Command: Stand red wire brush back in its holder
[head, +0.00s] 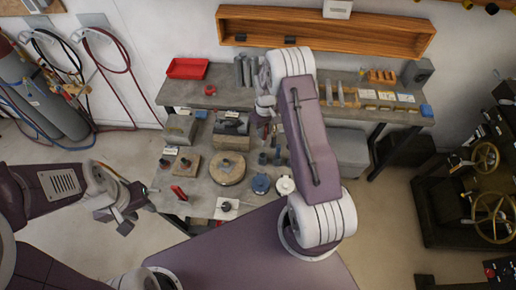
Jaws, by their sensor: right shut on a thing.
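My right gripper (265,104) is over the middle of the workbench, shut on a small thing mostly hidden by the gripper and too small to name. A slim, dark reddish piece shows just below it; I cannot tell whether this is the red wire brush. A small red item (178,192) lies tilted near the bench's front left; I cannot tell what it is. I cannot single out the brush holder among the small stands and blocks. My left gripper (122,208) is off the bench's front left corner, apart from everything; its jaw opening is unclear.
The grey workbench (200,207) carries a red tray (187,68), a round wooden block (228,168), a blue round piece (261,184) and a white one (285,185). A wooden shelf (300,38) hangs behind. Gas cylinders (40,95) stand left, and machinery with handwheels (486,157) right.

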